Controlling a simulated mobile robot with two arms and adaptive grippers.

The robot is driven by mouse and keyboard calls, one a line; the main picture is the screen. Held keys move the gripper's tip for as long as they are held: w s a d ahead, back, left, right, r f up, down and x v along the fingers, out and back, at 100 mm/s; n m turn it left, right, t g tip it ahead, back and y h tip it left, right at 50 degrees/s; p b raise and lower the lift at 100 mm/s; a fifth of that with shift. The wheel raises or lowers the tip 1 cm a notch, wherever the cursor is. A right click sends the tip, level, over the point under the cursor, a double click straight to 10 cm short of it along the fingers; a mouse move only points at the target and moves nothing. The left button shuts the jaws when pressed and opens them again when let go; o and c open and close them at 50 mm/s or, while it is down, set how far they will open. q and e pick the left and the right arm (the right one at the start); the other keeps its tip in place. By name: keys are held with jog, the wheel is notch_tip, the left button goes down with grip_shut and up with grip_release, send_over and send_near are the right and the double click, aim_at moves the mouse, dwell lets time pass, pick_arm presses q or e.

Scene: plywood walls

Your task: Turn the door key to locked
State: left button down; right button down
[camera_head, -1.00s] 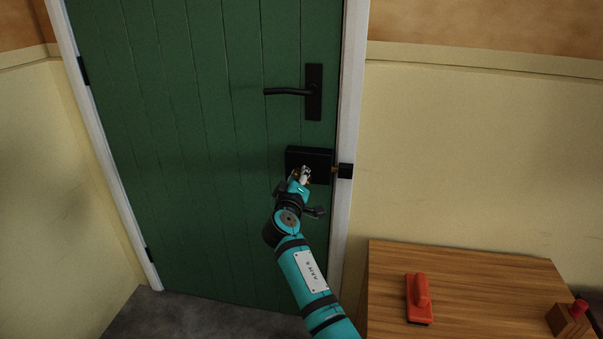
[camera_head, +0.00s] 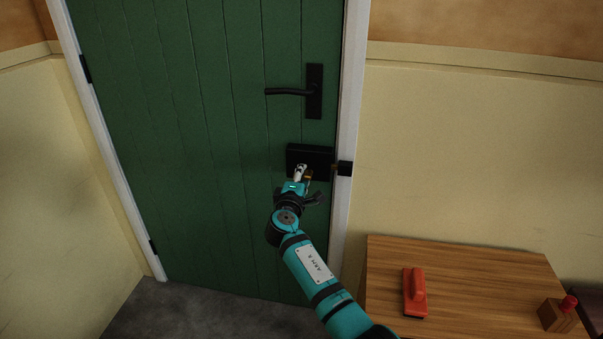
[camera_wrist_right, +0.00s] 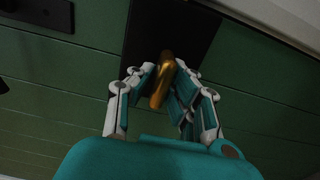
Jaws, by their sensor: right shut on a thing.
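The green door (camera_head: 200,150) stands closed in its white frame. A black lock box (camera_head: 322,158) is mounted on it below the black lever handle (camera_head: 290,91). My right gripper (camera_head: 302,172) is at the lock box, shut on the brass key. In the right wrist view the gripper (camera_wrist_right: 165,88) has its fingers either side of the brass key (camera_wrist_right: 161,86), in front of the dark lock box (camera_wrist_right: 190,35). The fingers partly hide the key. My left gripper is not in view.
A wooden table (camera_head: 460,270) stands at the lower right, by the yellow wall. On it are a red-orange handled block (camera_head: 415,293) and a wooden block with a red knob (camera_head: 558,314). The floor in front of the door is clear.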

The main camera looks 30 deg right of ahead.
dwell(0.4)
jog(key=c, duration=1.3)
grip_release()
jog(key=shift+a, duration=0.1)
jog(key=v, duration=1.2)
